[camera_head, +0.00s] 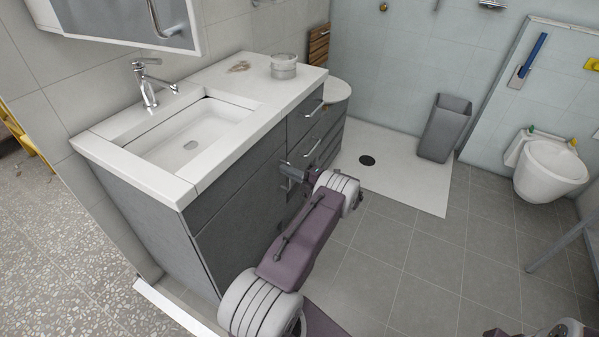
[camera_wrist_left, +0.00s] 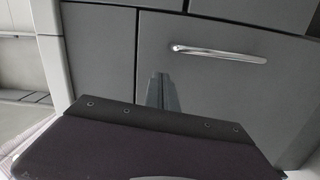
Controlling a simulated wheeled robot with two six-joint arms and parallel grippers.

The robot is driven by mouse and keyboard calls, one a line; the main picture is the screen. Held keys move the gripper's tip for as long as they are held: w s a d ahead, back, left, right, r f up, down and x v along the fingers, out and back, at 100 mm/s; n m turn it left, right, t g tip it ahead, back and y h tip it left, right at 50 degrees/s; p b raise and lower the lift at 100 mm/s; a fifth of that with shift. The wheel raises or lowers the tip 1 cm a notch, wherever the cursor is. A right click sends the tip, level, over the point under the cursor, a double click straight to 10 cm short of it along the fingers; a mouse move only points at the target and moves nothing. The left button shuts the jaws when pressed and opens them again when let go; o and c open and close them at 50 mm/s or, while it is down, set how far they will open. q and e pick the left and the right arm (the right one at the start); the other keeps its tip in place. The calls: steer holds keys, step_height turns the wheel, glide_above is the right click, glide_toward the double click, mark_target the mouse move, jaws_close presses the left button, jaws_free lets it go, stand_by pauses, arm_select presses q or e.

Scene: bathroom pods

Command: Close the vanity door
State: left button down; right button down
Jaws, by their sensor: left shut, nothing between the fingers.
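The vanity (camera_head: 145,220) is a grey cabinet under a white countertop with a sink. Its grey door (camera_head: 235,235) faces the room below the sink, partly hidden by my left arm. The door looks flush or nearly flush with the cabinet; a small gap cannot be told. My left gripper (camera_head: 290,176) is shut and empty, close to the vanity front near the drawers. In the left wrist view, its fingertips (camera_wrist_left: 163,92) point at a grey front panel (camera_wrist_left: 240,95) with a silver handle (camera_wrist_left: 218,52); contact cannot be told.
A chrome faucet (camera_head: 150,82) and a round container (camera_head: 284,66) stand on the countertop.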

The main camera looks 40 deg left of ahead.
arm_select(q)
steer(key=w+d, duration=0.2)
steer(key=d, duration=0.8)
steer(key=shift+d, duration=0.15)
